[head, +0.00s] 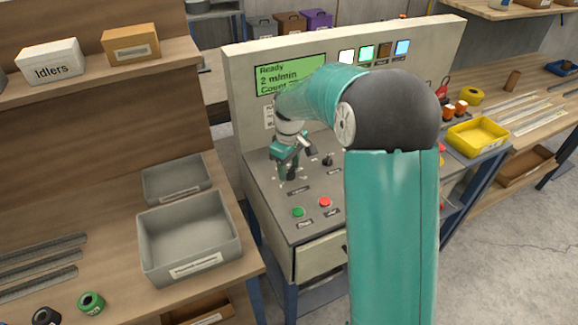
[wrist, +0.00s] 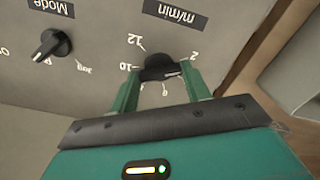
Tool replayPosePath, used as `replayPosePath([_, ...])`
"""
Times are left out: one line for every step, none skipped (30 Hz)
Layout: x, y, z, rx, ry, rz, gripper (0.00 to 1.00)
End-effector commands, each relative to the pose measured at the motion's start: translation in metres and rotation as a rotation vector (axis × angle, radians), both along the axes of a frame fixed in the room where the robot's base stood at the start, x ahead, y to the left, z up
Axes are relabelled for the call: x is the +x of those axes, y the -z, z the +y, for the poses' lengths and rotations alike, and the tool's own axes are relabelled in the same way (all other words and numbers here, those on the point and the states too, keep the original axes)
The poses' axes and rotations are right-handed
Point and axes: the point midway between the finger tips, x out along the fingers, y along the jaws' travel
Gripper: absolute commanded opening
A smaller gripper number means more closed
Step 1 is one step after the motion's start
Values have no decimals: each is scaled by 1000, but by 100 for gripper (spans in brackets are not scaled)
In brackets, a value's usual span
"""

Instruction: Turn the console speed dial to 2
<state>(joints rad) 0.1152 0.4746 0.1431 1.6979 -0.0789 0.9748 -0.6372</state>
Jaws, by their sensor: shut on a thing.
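The console (head: 310,200) stands in the middle of the head view, with a green screen (head: 275,80) reading "Ready", "2 m/min" and a partly hidden "Count" line. The black speed dial (wrist: 158,68) sits below the "m/min" label in the wrist view, inside a ring of numbers including 12, 10 and 2. A pale mark on the dial lies toward its right side, near the 2. My gripper (wrist: 163,76) is shut on the dial, one green finger on each side. In the head view my gripper (head: 287,174) is down at the panel and hides the dial.
A black Mode knob (wrist: 52,44) is left of the dial in the wrist view. A green button (head: 298,212) and a red button (head: 325,202) are at the panel's front. A grey bin (head: 190,240) stands on the bench to the left.

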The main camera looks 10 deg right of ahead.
Motion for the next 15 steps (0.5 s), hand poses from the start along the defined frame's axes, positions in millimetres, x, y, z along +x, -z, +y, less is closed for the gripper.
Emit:
replayPosePath([0, -1, 0, 1, -24, -1, 24])
replayPosePath([0, -1, 0, 1, -40, -1, 24])
replayPosePath([0, -1, 0, 1, -56, -1, 24])
replayPosePath([0, -1, 0, 1, -68, -1, 24])
replayPosePath([0, -1, 0, 0, -79, -1, 24])
replayPosePath([0, -1, 0, 0, -90, -1, 24])
replayPosePath([0, -1, 0, 0, -99, -1, 24])
replayPosePath([0, -1, 0, 0, -106, -1, 24])
replayPosePath([0, -1, 0, 0, -113, -1, 24])
replayPosePath([0, -1, 0, 0, -117, -1, 24])
replayPosePath([0, -1, 0, 0, -121, -1, 24])
replayPosePath([0, -1, 0, 0, -125, -1, 24])
replayPosePath([0, -1, 0, 0, -127, -1, 24])
replayPosePath([0, -1, 0, 0, -129, -1, 24])
replayPosePath([0, -1, 0, 0, -130, -1, 24])
